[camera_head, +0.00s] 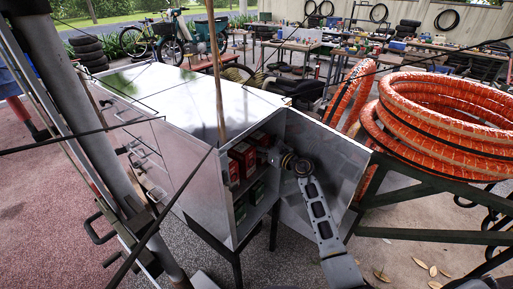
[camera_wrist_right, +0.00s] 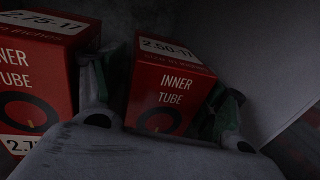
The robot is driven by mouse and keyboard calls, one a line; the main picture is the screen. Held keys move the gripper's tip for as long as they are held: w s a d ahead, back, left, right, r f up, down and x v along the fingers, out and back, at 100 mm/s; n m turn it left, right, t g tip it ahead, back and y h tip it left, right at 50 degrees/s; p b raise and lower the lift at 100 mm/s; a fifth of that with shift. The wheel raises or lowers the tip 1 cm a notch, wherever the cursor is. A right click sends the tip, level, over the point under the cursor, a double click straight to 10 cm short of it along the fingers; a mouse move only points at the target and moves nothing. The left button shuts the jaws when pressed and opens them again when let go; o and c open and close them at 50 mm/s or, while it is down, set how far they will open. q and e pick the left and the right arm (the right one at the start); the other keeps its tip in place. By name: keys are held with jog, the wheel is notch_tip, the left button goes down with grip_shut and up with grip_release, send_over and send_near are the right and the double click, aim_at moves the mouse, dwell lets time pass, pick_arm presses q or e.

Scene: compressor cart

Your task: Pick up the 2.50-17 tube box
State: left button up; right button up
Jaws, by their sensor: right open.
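The 2.50-17 tube box (camera_wrist_right: 172,90) is red with a white label reading "INNER TUBE" and shows in the right wrist view, standing slightly tilted in the picture. My right gripper (camera_wrist_right: 165,98) is open, with one finger on each side of this box; I cannot tell whether they touch it. In the head view my right gripper (camera_head: 274,156) reaches into the open metal cabinet (camera_head: 238,100) from the right, by the red boxes (camera_head: 242,158) on its upper shelf. Which of those is the 2.50-17 box is too small to read. My left gripper is not visible.
A red 2.75-17 tube box (camera_wrist_right: 38,75) stands close left of the fingers. Green boxes (camera_head: 250,195) sit on the shelf below. The open cabinet door (camera_head: 335,160) stands right of my arm. Coiled orange hose (camera_head: 440,110) lies on a green frame at the right.

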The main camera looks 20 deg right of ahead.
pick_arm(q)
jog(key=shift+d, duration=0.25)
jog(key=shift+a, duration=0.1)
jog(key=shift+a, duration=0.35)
pick_arm(e)
jog(key=c, duration=1.1)
jog(key=shift+r, duration=0.2)
